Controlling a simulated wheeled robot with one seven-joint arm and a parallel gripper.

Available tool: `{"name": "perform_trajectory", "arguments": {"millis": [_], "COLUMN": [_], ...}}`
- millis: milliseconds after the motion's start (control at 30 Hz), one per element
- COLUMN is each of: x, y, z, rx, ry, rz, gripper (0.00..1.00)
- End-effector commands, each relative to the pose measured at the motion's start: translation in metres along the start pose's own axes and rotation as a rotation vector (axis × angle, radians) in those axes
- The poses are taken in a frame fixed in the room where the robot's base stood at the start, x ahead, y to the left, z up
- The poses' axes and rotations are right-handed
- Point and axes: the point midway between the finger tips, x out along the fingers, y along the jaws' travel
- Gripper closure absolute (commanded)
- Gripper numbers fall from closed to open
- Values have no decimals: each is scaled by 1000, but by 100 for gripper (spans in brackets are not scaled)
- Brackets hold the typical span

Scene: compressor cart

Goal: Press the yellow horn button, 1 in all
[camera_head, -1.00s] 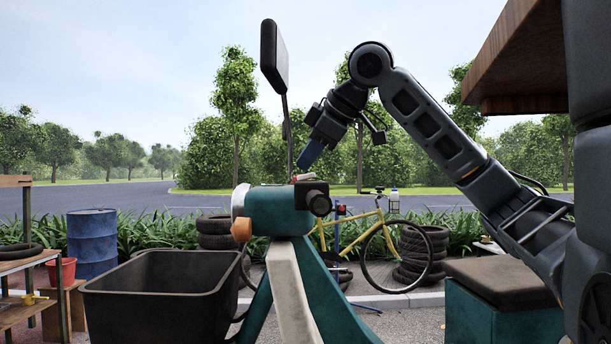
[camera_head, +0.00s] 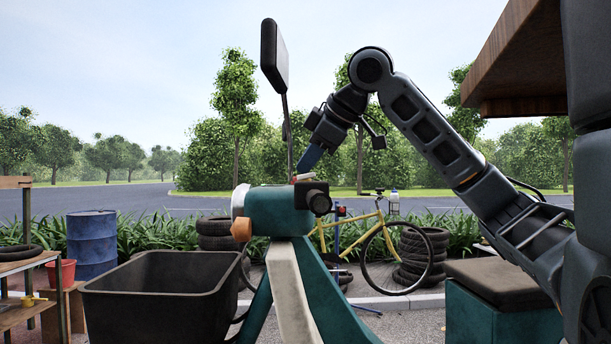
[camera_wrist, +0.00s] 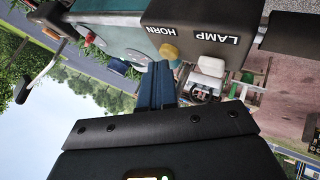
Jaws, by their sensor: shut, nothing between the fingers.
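The yellow horn button (camera_wrist: 169,51) shows in the wrist view below the word HORN on a dark control box (camera_wrist: 195,30). A white part (camera_wrist: 211,67), perhaps a switch, sits beside it under the word LAMP. My gripper (camera_wrist: 158,68) is shut and empty, its blue fingertips close to the horn button. I cannot tell whether they touch it. In the head view my gripper (camera_head: 305,168) points down at the top of the teal cart head (camera_head: 276,208), just above the control box (camera_head: 312,196). The button is not visible there.
A mirror-like panel (camera_head: 273,52) on a thin stalk rises just left of my gripper. A black bin (camera_head: 165,300) stands at the left, a yellow bicycle (camera_head: 352,228) and stacked tyres (camera_head: 418,250) behind. A wooden overhang (camera_head: 520,60) is at the upper right.

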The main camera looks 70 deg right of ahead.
Motion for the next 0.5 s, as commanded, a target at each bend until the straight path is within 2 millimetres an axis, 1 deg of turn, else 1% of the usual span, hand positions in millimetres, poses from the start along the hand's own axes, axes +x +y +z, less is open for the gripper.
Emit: {"name": "perform_trajectory", "arguments": {"millis": [233, 500], "x": [-2, -12], "y": [1, 8], "z": [-1, -8], "rx": [0, 1], "ry": [-1, 0], "rz": [-1, -1], "gripper": [100, 100]}}
